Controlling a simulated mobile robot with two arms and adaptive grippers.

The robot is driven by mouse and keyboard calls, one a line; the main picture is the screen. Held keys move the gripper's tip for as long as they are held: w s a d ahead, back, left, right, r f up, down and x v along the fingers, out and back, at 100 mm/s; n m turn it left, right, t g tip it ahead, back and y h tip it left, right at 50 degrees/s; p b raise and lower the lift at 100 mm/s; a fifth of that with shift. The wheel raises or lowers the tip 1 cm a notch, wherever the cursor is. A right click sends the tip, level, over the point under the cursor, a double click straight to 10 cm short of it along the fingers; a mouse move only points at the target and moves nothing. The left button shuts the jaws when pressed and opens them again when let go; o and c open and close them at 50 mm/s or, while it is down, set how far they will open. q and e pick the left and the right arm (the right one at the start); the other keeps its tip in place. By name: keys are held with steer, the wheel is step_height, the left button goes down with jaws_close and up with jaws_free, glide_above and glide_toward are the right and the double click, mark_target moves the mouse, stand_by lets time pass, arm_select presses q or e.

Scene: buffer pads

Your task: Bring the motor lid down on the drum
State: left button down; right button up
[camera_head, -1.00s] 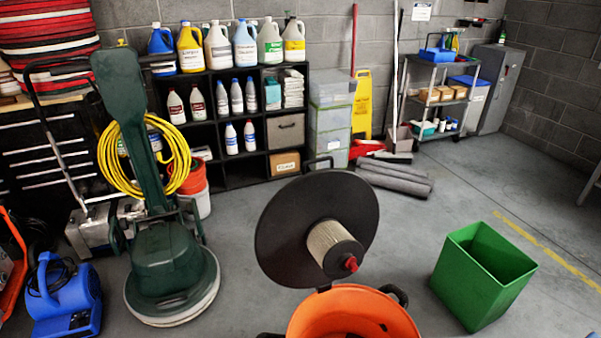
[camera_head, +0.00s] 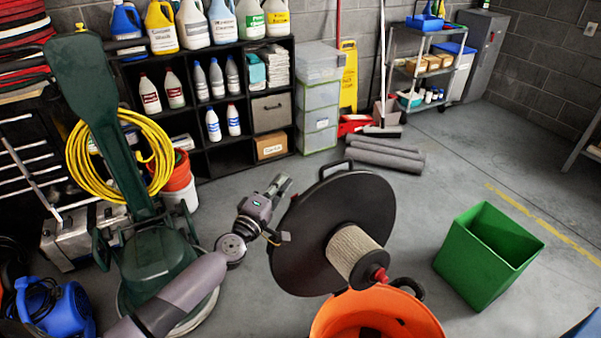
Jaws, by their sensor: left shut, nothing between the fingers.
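The motor lid (camera_head: 306,240) is a dark round disc. It stands tilted up at the back of the orange drum (camera_head: 330,322), with a pale pleated filter (camera_head: 356,254) and a red end piece on its underside. A handle shows at its top edge. The drum's mouth is open at the bottom of the view and its lower part is cut off. My left gripper (camera_head: 284,184) is at the left of the lid, near its upper left edge. It is shut and empty. I cannot tell whether it touches the lid. My right gripper is not in view.
A green bin (camera_head: 487,257) stands right of the drum. A green floor machine (camera_head: 150,260) with a yellow cord stands at the left, behind my arm. A blue blower (camera_head: 55,308) is at lower left. Grey rolls (camera_head: 385,155) lie behind the lid. Floor between lid and bin is clear.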

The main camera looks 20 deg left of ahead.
arm_select(q)
steer(key=w+r+b, duration=0.1)
steer(key=w+b, duration=0.1)
steer(key=w, duration=0.8)
steer(key=d, duration=0.1)
steer(key=s+d+p, duration=0.1)
steer(key=s+d, duration=0.1)
steer(key=d, duration=0.1)
steer(key=shift+d+f, duration=0.1)
steer(key=shift+f, duration=0.25)
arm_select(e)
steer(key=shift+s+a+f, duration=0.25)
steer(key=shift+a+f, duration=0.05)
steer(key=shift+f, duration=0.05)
arm_select(q)
steer(key=shift+s+d, duration=0.1)
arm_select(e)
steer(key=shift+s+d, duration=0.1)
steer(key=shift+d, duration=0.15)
